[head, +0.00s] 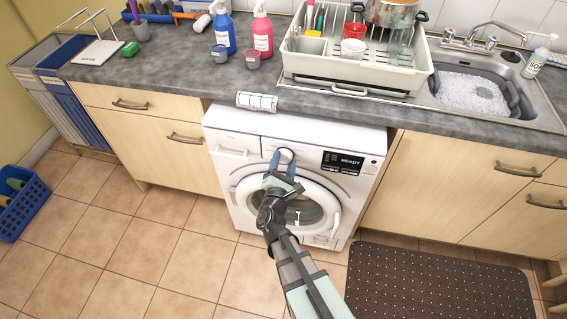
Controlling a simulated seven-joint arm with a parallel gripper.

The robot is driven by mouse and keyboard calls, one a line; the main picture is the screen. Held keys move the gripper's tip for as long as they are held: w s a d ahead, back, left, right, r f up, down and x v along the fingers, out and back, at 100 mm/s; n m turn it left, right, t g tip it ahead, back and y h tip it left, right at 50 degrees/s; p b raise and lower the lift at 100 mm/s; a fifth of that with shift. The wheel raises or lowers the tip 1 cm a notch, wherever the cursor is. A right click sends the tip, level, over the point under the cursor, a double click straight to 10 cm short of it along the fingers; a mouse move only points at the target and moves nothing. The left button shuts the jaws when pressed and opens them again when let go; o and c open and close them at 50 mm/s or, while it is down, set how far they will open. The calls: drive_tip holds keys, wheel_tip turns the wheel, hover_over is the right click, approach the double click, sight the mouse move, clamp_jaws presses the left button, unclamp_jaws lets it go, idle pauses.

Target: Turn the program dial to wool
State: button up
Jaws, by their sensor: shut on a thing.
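The white washing machine (233,130) stands under the counter, between the wooden cabinets. Its program dial (287,154) is a round knob at the middle of the front panel, above the porthole door (318,199). My gripper (283,162) is at the dial, with its two blue fingers on either side of the knob, shut on it. The fingers cover part of the dial. The program marks and the pointer are too small to read. The display (342,162) right of the dial reads READY.
A detergent drawer (233,149) is left of the dial. The dark counter edge overhangs the machine, with a white labelled roll or card (257,102) at its edge. A brown dotted mat (435,290) lies on the tiled floor at right. A blue basket (22,208) stands far left.

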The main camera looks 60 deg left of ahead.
drive_tip(key=o, duration=1)
drive_tip(key=shift+o, duration=0.2)
drive_tip(key=v, duration=1.2)
